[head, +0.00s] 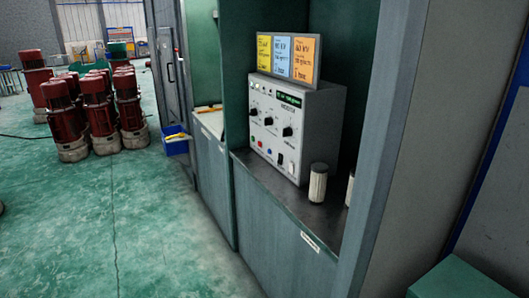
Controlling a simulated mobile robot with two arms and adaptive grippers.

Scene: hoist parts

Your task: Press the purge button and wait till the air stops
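A grey control box (318,130) stands on a dark counter inside a green booth, right of the middle in the head view. Its front has several black knobs (269,121), a small lit display (289,99) and lamps along the top. Low on the front are a red button (260,144), a blue button (269,151) and a switch (280,159). The labels are too small to read, so I cannot tell which one is the purge button. Neither gripper shows in this view.
Yellow, blue and orange cards (304,58) stand atop the box. A pale ribbed cylinder (318,183) stands on the counter (300,207) beside the box, another farther right. Red motors (97,110) cluster at left. A blue bin (176,142) hangs beside the cabinet. Green floor is open.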

